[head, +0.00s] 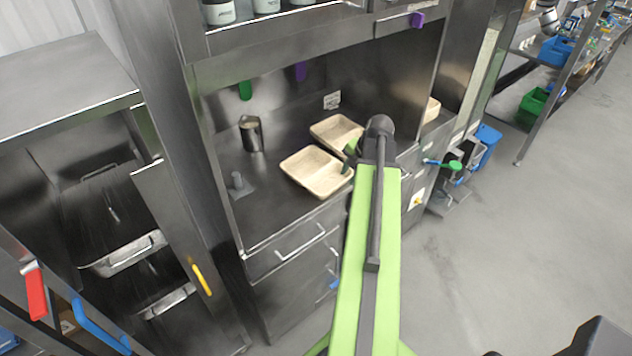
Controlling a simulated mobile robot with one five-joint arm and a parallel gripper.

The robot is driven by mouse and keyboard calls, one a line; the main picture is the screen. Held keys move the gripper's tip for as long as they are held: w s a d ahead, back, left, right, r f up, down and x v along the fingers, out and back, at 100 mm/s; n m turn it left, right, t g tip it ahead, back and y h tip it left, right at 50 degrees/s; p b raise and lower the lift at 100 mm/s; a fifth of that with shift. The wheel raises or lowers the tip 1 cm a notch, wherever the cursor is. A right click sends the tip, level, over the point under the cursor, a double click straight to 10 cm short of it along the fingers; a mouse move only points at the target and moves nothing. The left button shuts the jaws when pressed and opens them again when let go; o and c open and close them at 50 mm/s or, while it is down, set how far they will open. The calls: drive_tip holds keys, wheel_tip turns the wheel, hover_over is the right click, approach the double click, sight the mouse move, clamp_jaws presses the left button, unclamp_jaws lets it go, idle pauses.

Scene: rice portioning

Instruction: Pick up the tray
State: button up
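A beige divided tray (313,168) lies on the steel counter near its front edge. It looks empty. A second similar tray (332,127) lies just behind it, partly hidden by my arm. My gripper (348,158) is at the near tray's right end, with green finger parts showing by its right rim. My wrist hides most of the gripper, so I cannot tell whether the fingers touch the tray or how far apart they are.
A metal cup (251,133) stands at the counter's back left, and a small grey fixture (239,184) sits at the left. A shelf with jars (219,12) overhangs the counter. Drawers (292,250) are below. Open floor (520,240) lies to the right.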

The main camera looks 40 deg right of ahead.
sight(346, 180)
drive_tip(key=shift+d+b+x, duration=0.15)
drive_tip(key=shift+b+x, duration=1)
drive_tip(key=shift+x, duration=0.1)
drive_tip(key=shift+d+b+x, duration=0.15)
drive_tip(key=shift+b+x, duration=0.95)
drive_tip(key=shift+x, duration=0.2)
drive_tip(key=shift+w+f, duration=0.1)
drive_tip(key=shift+f, duration=0.05)
clamp_jaws()
